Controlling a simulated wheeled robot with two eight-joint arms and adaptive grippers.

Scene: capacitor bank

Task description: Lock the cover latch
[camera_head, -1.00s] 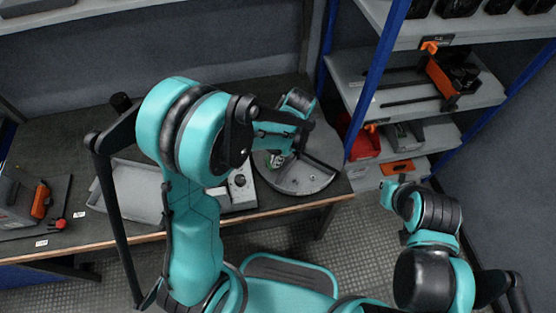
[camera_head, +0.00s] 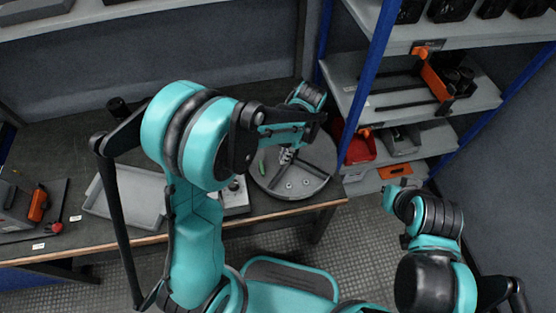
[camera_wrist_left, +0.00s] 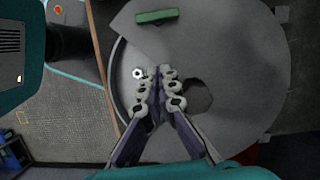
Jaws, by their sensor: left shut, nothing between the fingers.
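A round grey disc-shaped cover (camera_head: 316,172) lies on the bench at the right. It fills much of the left wrist view (camera_wrist_left: 240,70). A small green bar (camera_head: 262,166), possibly the latch handle, is on the disc's left side. It lies flat at the top of the left wrist view (camera_wrist_left: 156,16). My left gripper (camera_head: 285,157) is over the disc, right of the green bar. In the wrist view its fingertips (camera_wrist_left: 153,73) are together and empty, apart from the bar and close to a hex nut (camera_wrist_left: 138,73). My right gripper does not show; only its arm does.
A grey tray (camera_head: 132,192) and a small light box (camera_head: 235,197) stand left of the disc. A shelf rack with blue posts (camera_head: 362,90) rises close to the disc's right, holding a red bin (camera_head: 360,147). A dark hole (camera_wrist_left: 197,96) is in the disc.

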